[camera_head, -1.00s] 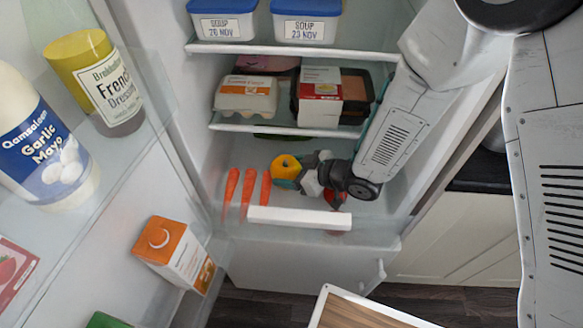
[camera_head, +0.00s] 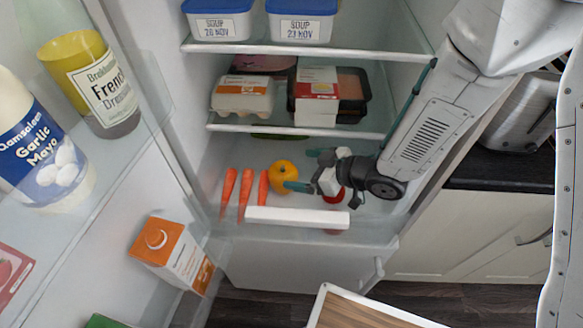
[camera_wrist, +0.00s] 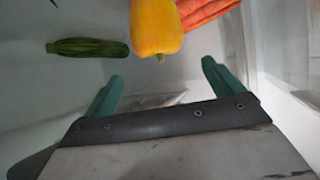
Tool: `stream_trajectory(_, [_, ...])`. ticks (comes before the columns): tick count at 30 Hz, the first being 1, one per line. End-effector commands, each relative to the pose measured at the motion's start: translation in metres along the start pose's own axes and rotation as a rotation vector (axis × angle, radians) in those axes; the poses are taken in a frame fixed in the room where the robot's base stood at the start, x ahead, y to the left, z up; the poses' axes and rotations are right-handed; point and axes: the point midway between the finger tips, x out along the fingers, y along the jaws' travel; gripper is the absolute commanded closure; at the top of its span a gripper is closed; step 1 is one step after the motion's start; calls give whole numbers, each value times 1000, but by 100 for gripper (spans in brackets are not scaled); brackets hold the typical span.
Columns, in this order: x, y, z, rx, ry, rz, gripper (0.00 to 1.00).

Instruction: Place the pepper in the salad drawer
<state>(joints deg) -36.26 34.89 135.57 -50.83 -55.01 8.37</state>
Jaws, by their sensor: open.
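The yellow pepper (camera_head: 284,176) sits in the salad drawer at the bottom of the fridge, right of the carrots. The drawer shows by its white front edge (camera_head: 297,217). My gripper (camera_head: 303,170) is open and empty, just right of the pepper. In the wrist view the pepper (camera_wrist: 157,28) lies beyond and between my two teal fingertips (camera_wrist: 164,68), apart from them. Part of a red thing (camera_head: 334,192) shows beneath my gripper and is mostly hidden.
Carrots (camera_head: 246,188) lie left of the pepper. A courgette (camera_wrist: 88,47) lies in the drawer in the wrist view. A shelf (camera_head: 250,125) with an egg box (camera_head: 243,95) is just above. The open door with bottles fills the left.

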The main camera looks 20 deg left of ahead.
Motion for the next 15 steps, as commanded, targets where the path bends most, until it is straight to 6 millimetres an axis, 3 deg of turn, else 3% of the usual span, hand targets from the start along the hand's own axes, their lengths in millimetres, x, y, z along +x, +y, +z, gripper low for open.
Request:
stream_trajectory(6, [-46,1,0,2,1,4,8])
stream_trajectory(15, [-67,0,0,1,1,1,8])
